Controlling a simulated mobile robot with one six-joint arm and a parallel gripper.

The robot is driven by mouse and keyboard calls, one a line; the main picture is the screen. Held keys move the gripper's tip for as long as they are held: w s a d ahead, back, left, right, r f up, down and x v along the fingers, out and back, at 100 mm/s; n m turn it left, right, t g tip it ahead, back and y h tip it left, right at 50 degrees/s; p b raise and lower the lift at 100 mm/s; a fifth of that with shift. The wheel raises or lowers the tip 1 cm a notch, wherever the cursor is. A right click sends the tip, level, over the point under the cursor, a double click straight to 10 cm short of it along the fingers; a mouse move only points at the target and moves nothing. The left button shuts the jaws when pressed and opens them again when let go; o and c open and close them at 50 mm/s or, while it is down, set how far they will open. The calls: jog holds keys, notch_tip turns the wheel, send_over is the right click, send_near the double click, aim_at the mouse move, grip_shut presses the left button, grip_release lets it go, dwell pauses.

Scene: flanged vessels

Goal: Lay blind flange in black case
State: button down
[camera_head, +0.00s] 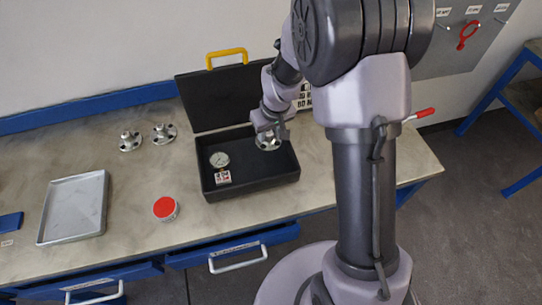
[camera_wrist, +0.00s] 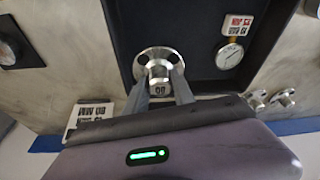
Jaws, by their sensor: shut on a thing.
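The black case (camera_head: 252,187) stands open on the bench, its lid tilted up at the back with a yellow handle. My gripper (camera_head: 267,129) reaches into the right part of the case, pointing down. It is shut on the blind flange (camera_head: 267,143), a round silver disc with bolt holes and a central knob. In the wrist view the fingers (camera_wrist: 160,88) close on the knob of the flange (camera_wrist: 145,62), with the case floor (camera_wrist: 196,45) behind it. Whether the disc touches the floor I cannot tell.
A dial gauge (camera_head: 219,159) and a marked block (camera_head: 223,177) sit in the left part of the case. Two silver flanged pieces (camera_head: 131,140) (camera_head: 163,133) stand left of it. A red-topped tub (camera_head: 165,208) and a metal tray (camera_head: 75,207) are on the bench.

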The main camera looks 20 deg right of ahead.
jog(key=f+b, duration=0.1)
jog(key=f, duration=0.5)
jog(key=f+b, duration=0.1)
jog(key=f, duration=0.2)
jog(key=shift+w+a+b, duration=0.1)
jog(key=shift+a+b, duration=0.2)
jog(key=shift+b, duration=0.05)
jog(key=shift+r, duration=0.15)
jog(key=c, duration=1.1)
grip_release()
jog(key=shift+o, duration=0.2)
